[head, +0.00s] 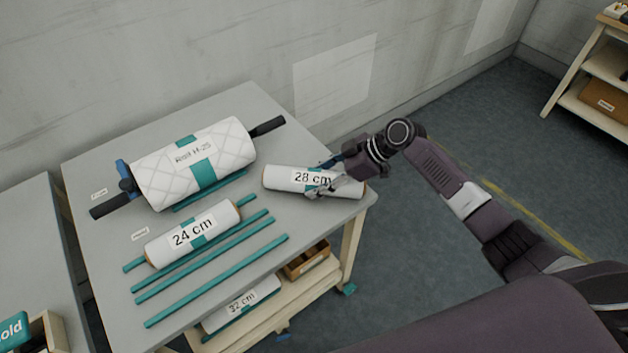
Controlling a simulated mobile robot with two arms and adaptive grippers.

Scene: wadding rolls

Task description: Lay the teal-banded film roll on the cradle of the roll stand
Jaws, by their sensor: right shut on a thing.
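My right gripper (338,184) is shut on a white roll labelled "28 cm" (285,179) with a teal band, at the table's right edge. I cannot tell whether that roll touches the table top. Its band is partly hidden by the fingers. A second teal-banded white roll, labelled "24 cm" (221,215), lies at the front left of the table. A large quilted roll (228,144) with a teal band lies behind it on a black bar with a blue piece (124,172) at its left end. I cannot make out a separate cradle. My left gripper is out of view.
The grey table (95,150) also carries several teal strips (217,280) at the front. A "32 cm" roll (262,290) and a wooden box (306,262) are on its lower shelf. A wall stands behind. Floor is free at right; shelving (590,95) stands far right.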

